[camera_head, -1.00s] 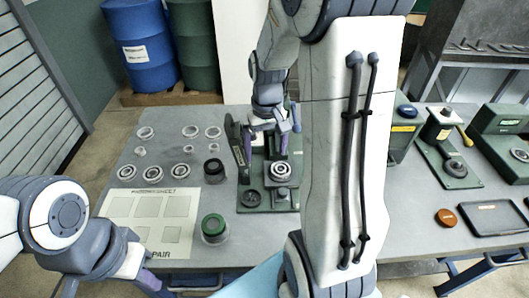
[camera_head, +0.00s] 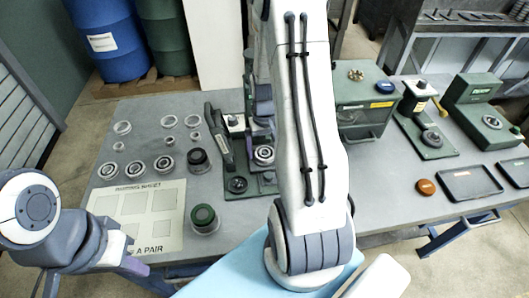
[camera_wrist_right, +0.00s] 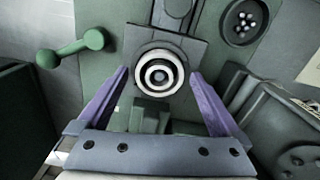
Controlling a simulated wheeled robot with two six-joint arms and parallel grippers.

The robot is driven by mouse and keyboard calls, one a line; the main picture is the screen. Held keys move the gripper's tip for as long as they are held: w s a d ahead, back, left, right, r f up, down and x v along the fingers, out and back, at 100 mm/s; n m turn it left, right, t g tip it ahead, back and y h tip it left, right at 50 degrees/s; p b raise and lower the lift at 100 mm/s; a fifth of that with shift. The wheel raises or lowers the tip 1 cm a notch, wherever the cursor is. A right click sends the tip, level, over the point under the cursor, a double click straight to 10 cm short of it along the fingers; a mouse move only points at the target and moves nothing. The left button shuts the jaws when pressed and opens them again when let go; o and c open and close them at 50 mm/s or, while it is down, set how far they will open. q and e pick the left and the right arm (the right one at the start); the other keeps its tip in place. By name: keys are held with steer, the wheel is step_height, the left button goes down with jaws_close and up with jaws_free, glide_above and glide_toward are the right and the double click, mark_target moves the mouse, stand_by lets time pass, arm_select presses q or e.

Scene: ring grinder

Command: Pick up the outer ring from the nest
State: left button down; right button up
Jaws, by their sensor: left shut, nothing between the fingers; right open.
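The outer ring (camera_head: 263,155) sits in the nest on a green fixture (camera_head: 230,190) at the table's middle. In the right wrist view the ring (camera_wrist_right: 158,73) is pale, with darker circles and a light centre inside it. My right gripper (camera_wrist_right: 160,74) is open, its purple fingers on either side of the ring in the picture; contact cannot be told. My left gripper (camera_head: 135,268) is shut and empty at the table's front left edge.
Several loose rings and bearings (camera_head: 163,163) lie at the left of the table, behind a marked sheet (camera_head: 140,215). A black jar (camera_head: 199,160) and a green-topped jar (camera_head: 204,218) stand left of the fixture. Green machines (camera_head: 482,112) and trays (camera_head: 468,184) stand to the right.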

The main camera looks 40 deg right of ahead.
steer(key=shift+f, duration=0.45)
steer(key=c, duration=1.4)
steer(key=shift+r, duration=0.15)
